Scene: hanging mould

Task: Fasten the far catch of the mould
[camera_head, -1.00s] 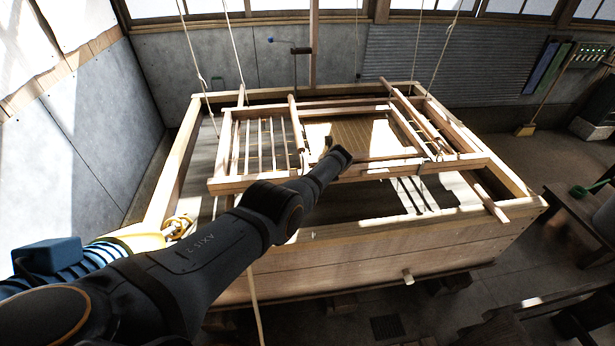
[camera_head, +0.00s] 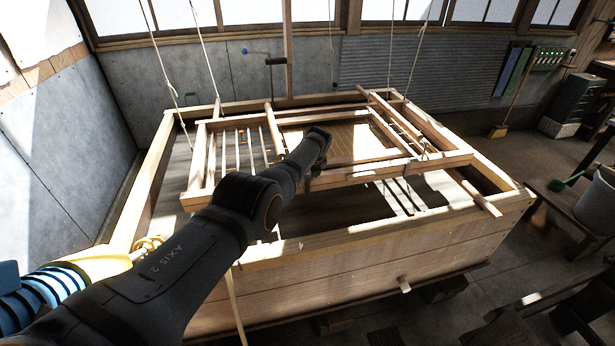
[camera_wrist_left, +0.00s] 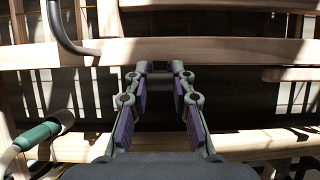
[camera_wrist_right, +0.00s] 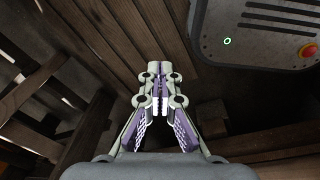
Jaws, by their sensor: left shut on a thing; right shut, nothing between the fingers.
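The mould (camera_head: 370,174) is a pale wooden frame hung on ropes over a large wooden vat, with slats at its left and a tan screen in its middle. My left arm reaches over its near rail, and the wrist hides part of the screen. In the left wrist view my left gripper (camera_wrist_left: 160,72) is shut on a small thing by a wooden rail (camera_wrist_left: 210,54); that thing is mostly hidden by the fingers. I cannot clearly make out the far catch. My right gripper (camera_wrist_right: 160,82) is shut and empty, seen only in its own wrist view.
The vat's front wall (camera_head: 350,275) stands below the mould. Ropes (camera_head: 205,55) run up from it. A green-sleeved handle (camera_wrist_left: 38,136) and a dark bent rod (camera_wrist_left: 62,30) lie left of my left gripper.

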